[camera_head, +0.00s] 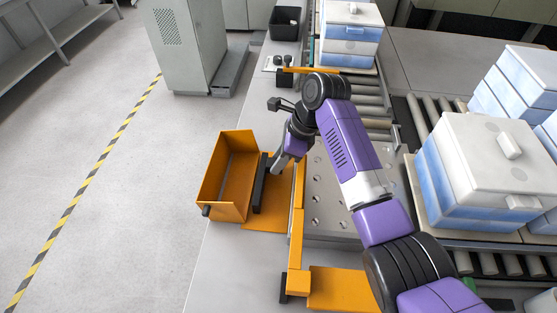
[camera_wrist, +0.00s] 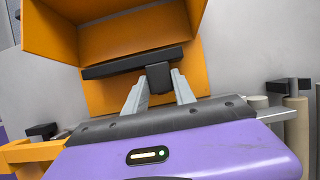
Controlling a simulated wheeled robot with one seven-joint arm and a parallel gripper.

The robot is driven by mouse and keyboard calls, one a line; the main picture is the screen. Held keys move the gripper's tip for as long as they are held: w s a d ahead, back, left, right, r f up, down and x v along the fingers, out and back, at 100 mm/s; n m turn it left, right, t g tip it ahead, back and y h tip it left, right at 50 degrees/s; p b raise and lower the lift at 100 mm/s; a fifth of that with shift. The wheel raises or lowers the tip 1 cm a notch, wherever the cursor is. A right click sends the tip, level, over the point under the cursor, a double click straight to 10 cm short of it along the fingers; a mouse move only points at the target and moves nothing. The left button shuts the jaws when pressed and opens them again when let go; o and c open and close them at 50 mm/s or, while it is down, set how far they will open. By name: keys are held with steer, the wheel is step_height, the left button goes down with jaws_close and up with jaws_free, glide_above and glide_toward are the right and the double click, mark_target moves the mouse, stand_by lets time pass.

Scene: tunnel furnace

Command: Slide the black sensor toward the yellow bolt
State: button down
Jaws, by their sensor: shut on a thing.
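A long black bar (camera_head: 260,183) lies on the orange plate beside an open orange box (camera_head: 228,180). In the wrist view the same bar (camera_wrist: 115,68) runs across the orange plate, with a short black block (camera_wrist: 158,77) on its near side. I take the bar and block to be the black sensor. My gripper (camera_head: 273,163) reaches down to it from the right. In the wrist view the fingers of my gripper (camera_wrist: 159,82) stand on either side of the block and are shut on it. I cannot make out a yellow bolt in either view.
An orange rail (camera_head: 298,195) stands just right of my gripper, next to a metal plate with holes (camera_head: 325,205). White-and-blue crates (camera_head: 475,170) stand on rollers at the right. A black bin (camera_head: 286,22) is at the back. Open floor (camera_head: 135,190) lies left of the table.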

steer(key=c, duration=1)
jaws_free()
steer(key=shift+w, duration=0.2)
steer(key=v, duration=0.8)
steer(key=shift+b, duration=0.4)
steer(key=shift+s, duration=0.1)
